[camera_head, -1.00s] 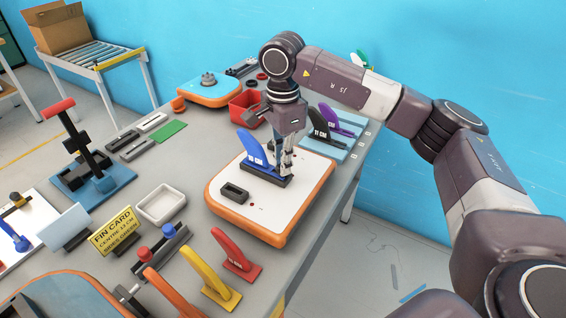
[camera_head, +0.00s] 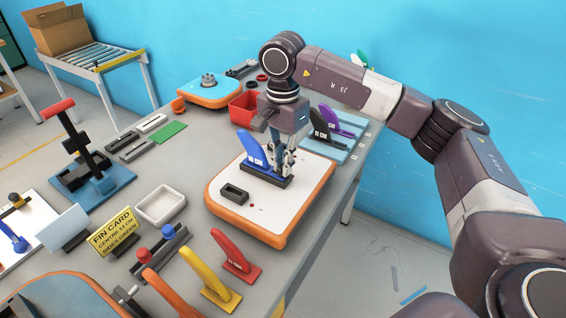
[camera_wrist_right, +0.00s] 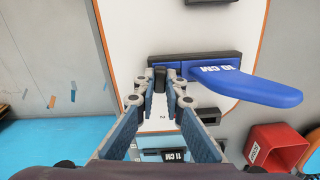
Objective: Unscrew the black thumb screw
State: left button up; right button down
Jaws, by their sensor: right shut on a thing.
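My right gripper (camera_head: 284,165) points down at the right end of the black fin box (camera_head: 262,178) on the white, orange-edged board (camera_head: 245,213). A blue fin (camera_head: 247,148) with a white label stands in that box. In the right wrist view, my gripper (camera_wrist_right: 160,88) is shut on the black thumb screw (camera_wrist_right: 159,77) at the end of the box, beside the blue fin (camera_wrist_right: 245,85). The fingertips hide part of the screw, so I cannot tell how far it is screwed in. My left gripper is not in view.
A small black slot box (camera_head: 234,193) sits on the board's near part. Black and purple fins (camera_head: 322,128) stand on a light-blue tray behind my gripper. A red bin (camera_head: 242,108) is behind left. Red and yellow fins (camera_head: 210,283) stand in front.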

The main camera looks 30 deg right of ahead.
jog(key=shift+n, duration=1.7)
jog(key=shift+n, duration=0.3)
jog(key=n, duration=0.2)
jog(key=shift+n+b, duration=0.3)
jog(key=shift+n, duration=0.1)
jog(key=shift+f+n, duration=0.1)
jog(key=shift+n, duration=1.6)
